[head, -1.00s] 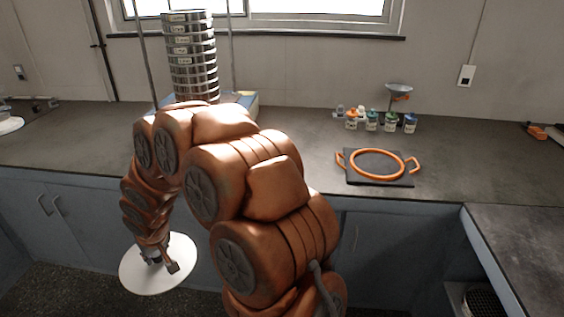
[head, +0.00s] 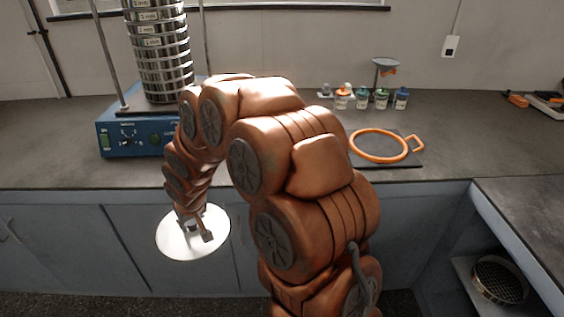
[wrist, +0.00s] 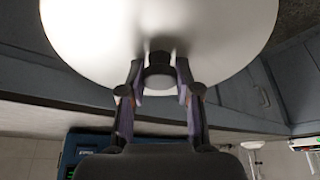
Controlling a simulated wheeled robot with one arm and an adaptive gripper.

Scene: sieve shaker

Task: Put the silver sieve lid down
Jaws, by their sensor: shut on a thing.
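The sieve lid (head: 172,232) is a pale, round disc, held out in front of the counter and below its top. My gripper (head: 196,232) is over the middle of the lid. In the wrist view the lid (wrist: 90,35) fills the top of the picture, and my gripper (wrist: 160,80) is shut on its dark central knob (wrist: 159,62). Part of the lid's face is hidden by my gripper in the head view.
A sieve stack (head: 162,55) stands on a blue shaker (head: 115,142) at the left. A dark mat (head: 412,158) with an orange ring (head: 359,151) lies on the counter (head: 50,150), with small jars (head: 381,100) behind. Counter between shaker and mat looks clear, partly hidden by my arm.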

